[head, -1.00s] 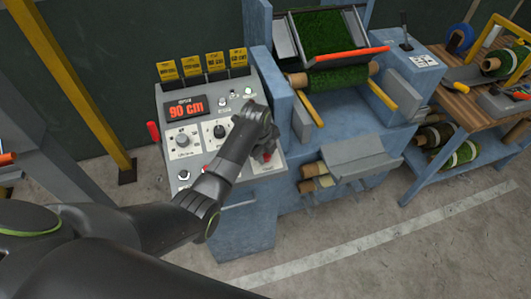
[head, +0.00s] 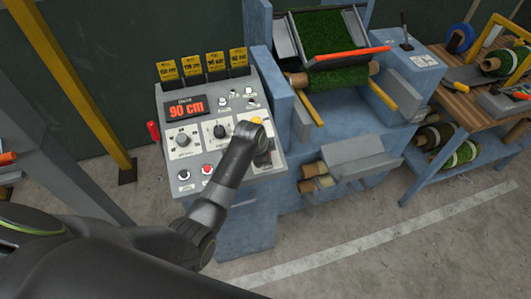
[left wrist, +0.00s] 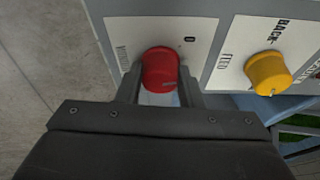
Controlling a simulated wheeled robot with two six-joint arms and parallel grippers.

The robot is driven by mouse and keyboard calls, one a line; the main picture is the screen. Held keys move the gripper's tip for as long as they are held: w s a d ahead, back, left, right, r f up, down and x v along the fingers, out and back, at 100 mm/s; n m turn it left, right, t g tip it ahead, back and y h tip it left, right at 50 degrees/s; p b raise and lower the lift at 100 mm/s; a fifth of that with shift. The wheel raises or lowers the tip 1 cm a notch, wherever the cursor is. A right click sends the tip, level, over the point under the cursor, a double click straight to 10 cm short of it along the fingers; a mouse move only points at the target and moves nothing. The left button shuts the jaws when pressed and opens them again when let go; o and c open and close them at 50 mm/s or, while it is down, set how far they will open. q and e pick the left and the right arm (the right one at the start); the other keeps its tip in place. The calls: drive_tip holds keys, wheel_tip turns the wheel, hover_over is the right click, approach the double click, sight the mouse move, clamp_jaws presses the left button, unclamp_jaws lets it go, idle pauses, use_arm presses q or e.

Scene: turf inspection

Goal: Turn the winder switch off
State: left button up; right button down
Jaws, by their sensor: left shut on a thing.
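The winder switch is a red knob (left wrist: 161,69) on a pale plate marked "WINDER" and "0" in the left wrist view. My left gripper (left wrist: 160,92) is shut on it, with one finger on each side. In the head view my left gripper (head: 262,158) is at the lower right of the grey control panel (head: 221,191) and hides the red knob. A small pale mark shows on the knob's near side; I cannot tell its exact setting. My right gripper is not in view.
A yellow feed knob (left wrist: 268,73) sits right beside the winder plate. The panel also carries a red button (head: 207,169), two dark knobs, small switches and a display (head: 186,107) reading 90 cm. A turf roll (head: 338,78) lies in the machine to the right.

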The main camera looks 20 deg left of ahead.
use_arm(q)
drive_tip(key=n+t+y, duration=0.1)
drive_tip(key=n, duration=0.5)
drive_tip(key=shift+s, duration=0.1)
idle(0.5)
drive_tip(key=o, duration=1)
drive_tip(key=shift+c, duration=0.2)
